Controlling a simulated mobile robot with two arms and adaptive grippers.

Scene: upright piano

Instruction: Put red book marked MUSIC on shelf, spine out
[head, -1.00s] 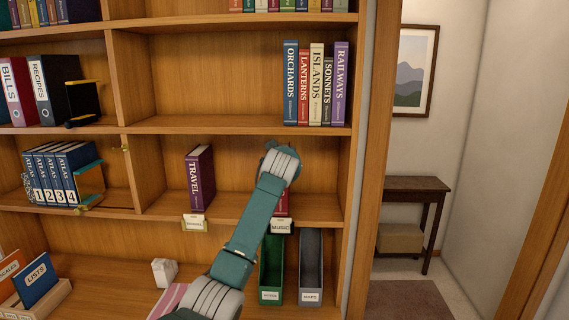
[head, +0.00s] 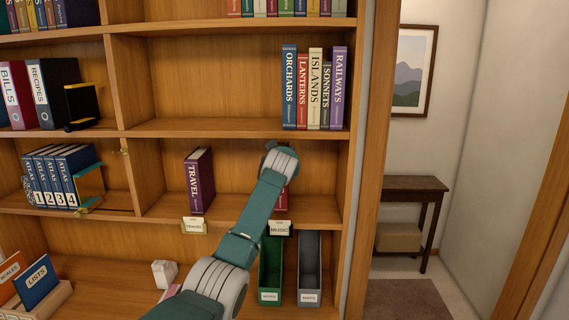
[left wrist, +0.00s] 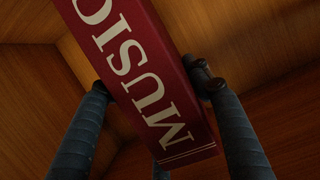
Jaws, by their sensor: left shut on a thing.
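The red book marked MUSIC (left wrist: 150,80) fills the middle of the left wrist view, its white lettering facing the camera. My left gripper (left wrist: 152,88) is shut on it, with dark fingers on both sides. In the head view my left arm reaches into the right middle shelf bay, and its wrist hides the gripper and most of the book. Only a little red of the book (head: 284,194) shows, above the shelf label reading MUSIC (head: 279,229). I cannot tell whether the book touches the shelf board (head: 320,209). My right gripper is not in view.
A purple TRAVEL book (head: 199,181) stands left of my wrist, with a gap between. A row of books (head: 315,88) stands on the shelf above. A green bin (head: 269,270) and a grey bin (head: 309,270) stand below. The bay's right wall (head: 352,180) is close.

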